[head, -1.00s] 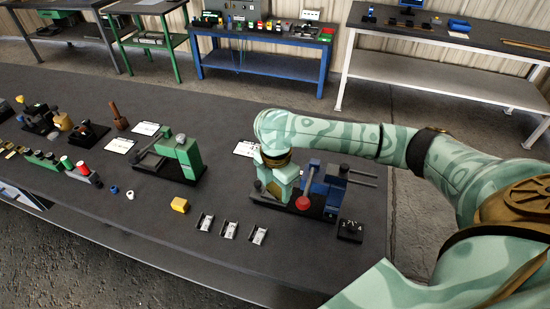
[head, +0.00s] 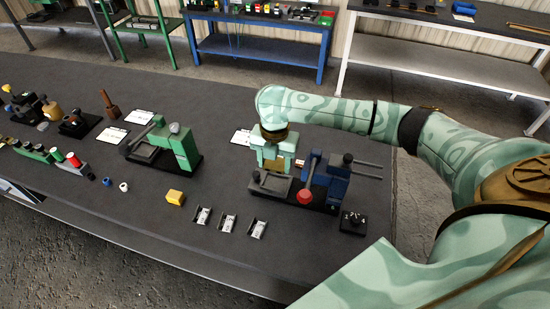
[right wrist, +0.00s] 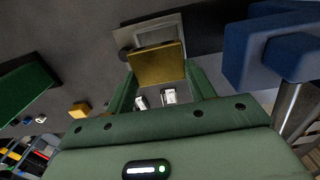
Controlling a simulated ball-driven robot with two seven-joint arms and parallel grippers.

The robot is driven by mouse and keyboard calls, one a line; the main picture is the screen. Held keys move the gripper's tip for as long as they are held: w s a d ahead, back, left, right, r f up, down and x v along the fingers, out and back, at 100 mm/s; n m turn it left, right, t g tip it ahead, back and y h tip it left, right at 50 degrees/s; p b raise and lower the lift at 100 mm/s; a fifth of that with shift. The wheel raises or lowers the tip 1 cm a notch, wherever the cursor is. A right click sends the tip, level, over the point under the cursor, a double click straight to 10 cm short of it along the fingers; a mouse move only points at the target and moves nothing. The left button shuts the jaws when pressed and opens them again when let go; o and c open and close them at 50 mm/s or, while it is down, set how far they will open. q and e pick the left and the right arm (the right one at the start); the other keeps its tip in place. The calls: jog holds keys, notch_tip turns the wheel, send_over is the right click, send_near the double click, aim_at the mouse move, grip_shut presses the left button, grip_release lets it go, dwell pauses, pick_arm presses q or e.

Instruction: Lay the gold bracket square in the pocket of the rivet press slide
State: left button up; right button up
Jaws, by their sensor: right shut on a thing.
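My right gripper (head: 273,164) is shut on the gold bracket (right wrist: 157,65), which shows as a gold plate between its fingers in the right wrist view. In the head view the gripper hides most of the bracket. The rivet press (head: 325,182) is blue with a red ball on its lever. Its grey slide (head: 270,183) lies at the press's left, just in front of the gripper; its frame also shows beyond the bracket in the right wrist view (right wrist: 172,26). The bracket appears held apart from the pocket; its exact height is unclear. My left gripper is out of view.
A green press (head: 178,150) stands to the left. A yellow block (head: 175,198) and several small trays (head: 229,224) lie in front. A black button box (head: 353,221) sits at the press's right front. A white card (head: 241,137) lies behind the gripper.

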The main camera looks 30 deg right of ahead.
jog(key=b, duration=0.2)
send_over(275, 186)
jog(key=shift+f, duration=2.75)
jog(key=shift+p, duration=0.55)
jog(key=shift+p, duration=0.5)
jog(key=shift+p, duration=0.4)
jog(key=shift+f+b, duration=0.4)
jog(key=shift+f, duration=0.4)
